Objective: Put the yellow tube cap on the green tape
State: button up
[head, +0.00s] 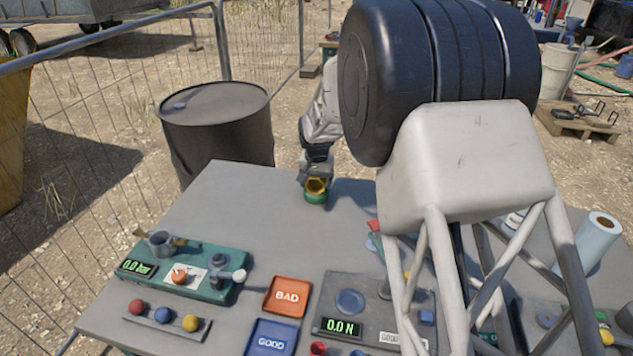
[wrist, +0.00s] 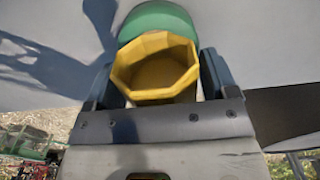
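The yellow tube cap (wrist: 155,72) is a hollow, many-sided ring, between the two dark fingers of my gripper (wrist: 157,60) in the wrist view. The fingers lie against its two sides, so the gripper looks shut on it. The green tape (wrist: 160,17) is a round roll just beyond the cap, partly hidden by it. In the head view the tape (head: 316,198) lies at the far part of the grey table, with the cap (head: 316,186) at or just above it under my gripper (head: 315,177). I cannot tell whether cap and tape touch.
A dark barrel (head: 215,130) stands behind the table's far left edge. Nearer me are a green gauge panel (head: 225,289), a red BAD tray (head: 287,296), a blue GOOD tray (head: 271,338) and a grey force gauge (head: 375,295). The table left of the tape is clear.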

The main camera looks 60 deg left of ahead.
jog(key=shift+o, duration=0.7)
notch_tip(320, 180, up, 12)
jog(key=shift+r, duration=0.15)
dwell(1.2)
